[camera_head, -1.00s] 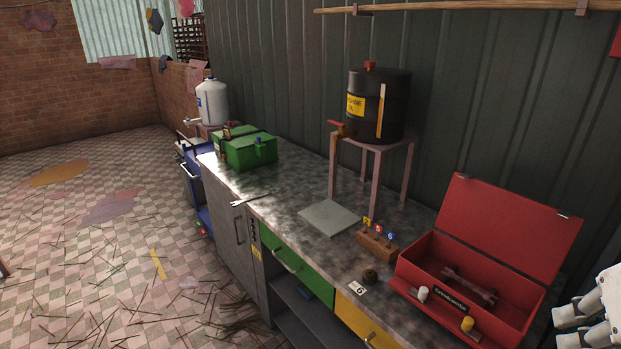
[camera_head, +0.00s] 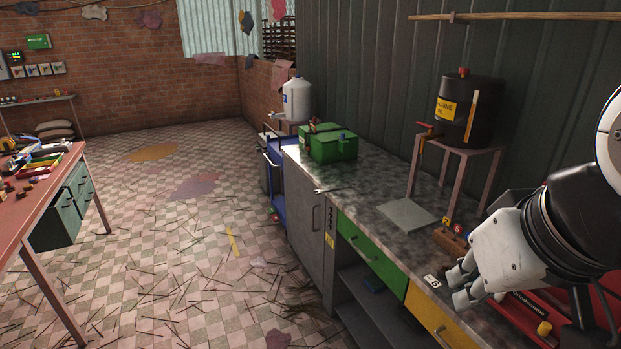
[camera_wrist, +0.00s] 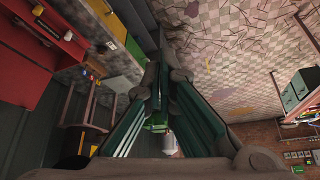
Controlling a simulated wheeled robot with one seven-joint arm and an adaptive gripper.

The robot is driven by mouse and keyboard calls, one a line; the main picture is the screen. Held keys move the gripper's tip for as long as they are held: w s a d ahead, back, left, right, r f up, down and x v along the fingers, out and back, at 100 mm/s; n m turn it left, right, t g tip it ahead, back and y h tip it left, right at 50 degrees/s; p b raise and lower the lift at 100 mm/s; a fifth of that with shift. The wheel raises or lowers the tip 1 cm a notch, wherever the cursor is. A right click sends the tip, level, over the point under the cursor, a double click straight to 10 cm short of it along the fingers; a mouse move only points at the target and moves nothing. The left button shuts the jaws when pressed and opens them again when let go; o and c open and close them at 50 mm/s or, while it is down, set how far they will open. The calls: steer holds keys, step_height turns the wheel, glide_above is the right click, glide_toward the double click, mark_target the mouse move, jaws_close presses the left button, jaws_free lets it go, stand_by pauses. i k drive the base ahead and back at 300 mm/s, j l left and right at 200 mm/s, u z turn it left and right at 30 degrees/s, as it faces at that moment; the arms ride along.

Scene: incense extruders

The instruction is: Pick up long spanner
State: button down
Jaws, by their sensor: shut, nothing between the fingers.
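A pale metal spanner (camera_head: 326,190) lies on the grey worktop (camera_head: 365,190), in front of the green toolbox (camera_head: 328,143). The frames do not show whether it is the long one. The red toolbox (camera_head: 592,312) at the lower right is largely hidden behind my arm. It also shows in the wrist view (camera_wrist: 47,62), where I cannot make out a spanner in it. My gripper (camera_head: 459,287) is shut and empty above the front right of the worktop, apart from the pale spanner. Its fingers also show in the wrist view (camera_wrist: 164,78).
A black oil drum (camera_head: 470,108) on a tall stand (camera_head: 478,150) rises behind the worktop. A flat pale plate (camera_head: 404,213), a wooden block (camera_head: 450,241) and a number card (camera_head: 431,281) lie nearby. A red workbench (camera_head: 28,205) stands left. The tiled floor between has loose straw.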

mark_target(352, 185)
steer(key=i+j+z, duration=0.25)
steer(key=i+j, duration=0.35)
steer(key=i+j+z, duration=0.15)
steer(key=i+j, duration=0.15)
steer(key=i+j+z, duration=0.25)
steer(key=i+j, duration=0.25)
steer(key=j, duration=0.25)
steer(key=i+j+z, duration=0.15)
steer(key=j, duration=0.25)
steer(key=i+j+z, duration=0.15)
steer(key=i+j, duration=0.15)
steer(key=j, duration=0.15)
steer(key=i+j+z, duration=0.1)
steer(key=j, duration=0.35)
steer(key=i, duration=0.1)
